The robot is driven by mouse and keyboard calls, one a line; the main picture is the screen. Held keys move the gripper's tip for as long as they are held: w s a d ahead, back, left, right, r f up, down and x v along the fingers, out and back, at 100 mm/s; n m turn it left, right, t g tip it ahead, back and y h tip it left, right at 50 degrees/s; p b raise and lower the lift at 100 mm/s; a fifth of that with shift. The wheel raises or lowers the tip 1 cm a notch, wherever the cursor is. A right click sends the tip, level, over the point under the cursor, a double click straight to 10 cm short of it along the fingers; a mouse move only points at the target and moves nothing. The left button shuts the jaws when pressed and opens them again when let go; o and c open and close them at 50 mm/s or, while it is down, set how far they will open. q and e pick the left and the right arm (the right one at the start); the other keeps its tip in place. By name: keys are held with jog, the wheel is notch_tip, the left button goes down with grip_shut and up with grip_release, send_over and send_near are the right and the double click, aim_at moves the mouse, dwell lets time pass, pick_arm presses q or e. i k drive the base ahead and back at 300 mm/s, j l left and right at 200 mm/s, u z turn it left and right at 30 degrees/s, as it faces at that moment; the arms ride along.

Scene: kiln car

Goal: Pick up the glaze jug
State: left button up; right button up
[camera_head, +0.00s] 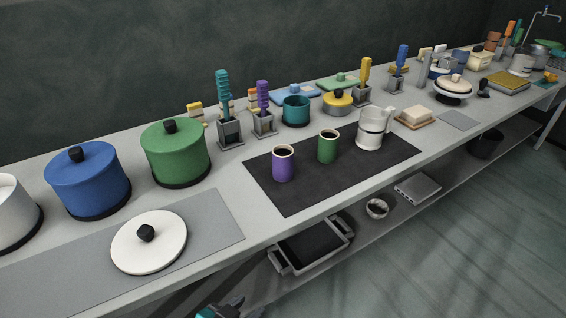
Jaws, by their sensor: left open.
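A white jug (370,130), which looks like the glaze jug, stands upright at the right part of the dark mat (300,191) on the long bench. Its handle side faces right. My left gripper (228,308) shows only in part at the bottom edge of the head view. It is open, low in front of the bench, and well apart from the jug. I see nothing between its fingers, though most of it is cut off. My right gripper is not in view.
A purple cup (283,164) and a green cup (328,147) stand left of the jug on the mat. Lidded pots (88,180) stand at left. A lower shelf holds a black tray (311,246).

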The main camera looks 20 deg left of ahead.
aim_at(374, 121)
jog(key=i+l+u, duration=0.1)
jog(key=u, duration=0.3)
jog(key=l+u, duration=0.35)
jog(key=i+l+u, duration=0.1)
jog(key=u, duration=0.3)
jog(key=l+u, duration=0.4)
jog(key=l, duration=0.55)
jog(key=k+l, duration=0.1)
jog(key=l, duration=0.85)
jog(key=i+u, duration=0.05)
